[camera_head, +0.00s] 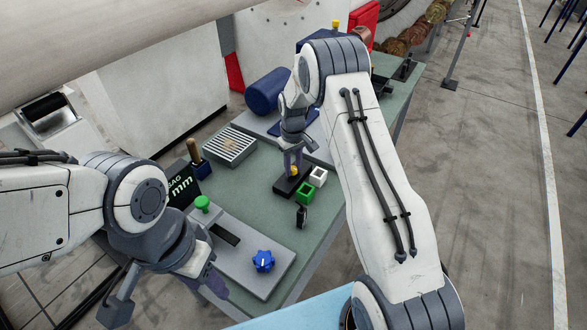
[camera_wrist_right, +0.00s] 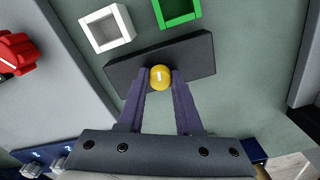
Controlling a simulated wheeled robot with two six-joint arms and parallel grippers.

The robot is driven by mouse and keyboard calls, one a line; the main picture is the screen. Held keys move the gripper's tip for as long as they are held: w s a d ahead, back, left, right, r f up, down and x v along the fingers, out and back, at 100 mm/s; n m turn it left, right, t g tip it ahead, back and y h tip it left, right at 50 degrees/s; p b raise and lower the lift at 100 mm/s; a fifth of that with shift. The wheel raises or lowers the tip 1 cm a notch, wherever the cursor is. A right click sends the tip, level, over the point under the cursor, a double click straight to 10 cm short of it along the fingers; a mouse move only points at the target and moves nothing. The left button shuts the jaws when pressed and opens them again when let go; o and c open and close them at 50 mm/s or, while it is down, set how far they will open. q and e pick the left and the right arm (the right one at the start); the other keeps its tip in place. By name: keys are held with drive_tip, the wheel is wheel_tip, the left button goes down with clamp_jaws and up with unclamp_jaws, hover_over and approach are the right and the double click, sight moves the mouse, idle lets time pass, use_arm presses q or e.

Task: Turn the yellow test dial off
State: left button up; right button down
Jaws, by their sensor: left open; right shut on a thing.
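The yellow test dial (camera_head: 294,171) is a small round knob on a black block (camera_head: 284,188) on the green bench. In the right wrist view the dial (camera_wrist_right: 160,77) shows a short white mark, roughly upright in the picture. My right gripper (camera_head: 293,163) reaches down over the block. Its two purple fingers are shut on the dial, one on each side, in the right wrist view (camera_wrist_right: 159,87). My left gripper (camera_head: 205,285) is open and empty at the bench's near left, away from the dial; its fingers are partly hidden.
A green square holder (camera_head: 305,194) and a white one (camera_head: 318,177) stand close beside the block. A blue knob (camera_head: 263,261) and green button (camera_head: 202,203) sit on a grey panel nearby. A red knob (camera_wrist_right: 15,53) shows in the wrist view. A blue cylinder (camera_head: 267,91) lies farther back.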

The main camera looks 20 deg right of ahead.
sight(293, 168)
drive_tip(key=shift+w+n, duration=0.1)
drive_tip(key=shift+n, duration=1)
drive_tip(key=shift+r, duration=0.1)
drive_tip(key=c, duration=0.6)
unclamp_jaws()
drive_tip(key=shift+b, duration=0.3)
wheel_tip(293, 168, up, 10)
drive_tip(key=b, duration=0.2)
drive_tip(key=shift+r+b, duration=0.2)
drive_tip(key=shift+b, duration=0.1)
